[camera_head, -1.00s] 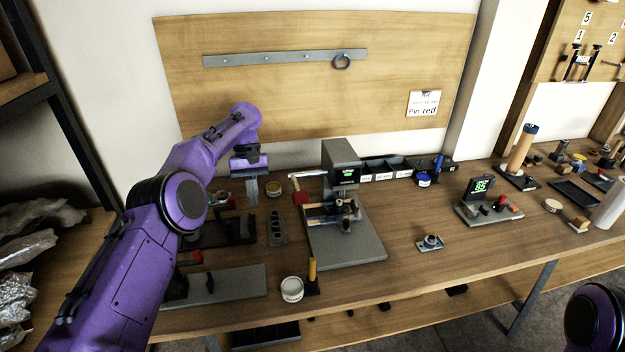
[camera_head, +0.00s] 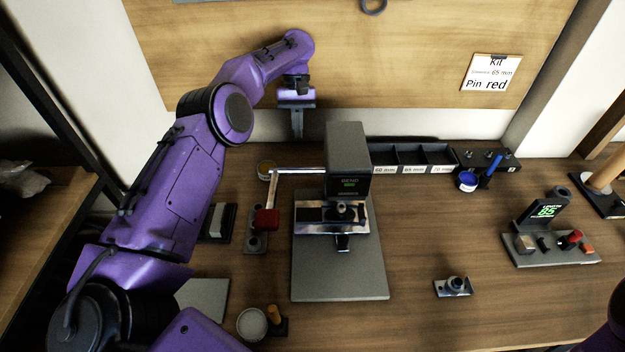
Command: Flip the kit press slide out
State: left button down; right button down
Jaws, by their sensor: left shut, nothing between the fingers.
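The kit press stands in the middle of the bench, with a dark grey head (camera_head: 347,160) above a flat grey base (camera_head: 340,278). Its slide (camera_head: 331,216), a metal plate with a dark block and small knob, lies across the front under the head. A lever with a red grip (camera_head: 266,219) sticks out to the left of the head. My left gripper (camera_head: 297,130) points down, shut and empty, above the back of the bench, left of the press head and apart from it. My right gripper is not in view; only a dark part of my right side shows at the lower right edge.
Labelled bins (camera_head: 412,157) stand behind the press to the right, with a blue-topped tin (camera_head: 467,181) beside them. A small metal fixture (camera_head: 454,286) and a gauge reading 85 (camera_head: 546,211) stand right. A white tin (camera_head: 252,324) is at the front left. Bench right of the press base is mostly clear.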

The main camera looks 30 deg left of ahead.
pick_arm(q)
notch_tip(320, 180, down, 6)
jog(key=b, duration=0.6)
send_near(300, 197)
notch_tip(300, 197, down, 5)
jog(key=shift+w+a+f+b, duration=0.1)
jog(key=shift+w+f+b, duration=0.1)
jog(key=shift+b, duration=0.15)
jog(key=s, duration=0.1)
jog(key=s+d, duration=0.1)
jog(key=p, duration=0.1)
jog(key=shift+s+d+r, duration=0.15)
jog(key=shift+s+d, duration=0.15)
jog(key=shift+s, duration=0.1)
jog(key=shift+s+d, duration=0.25)
jog(key=shift+s, duration=0.1)
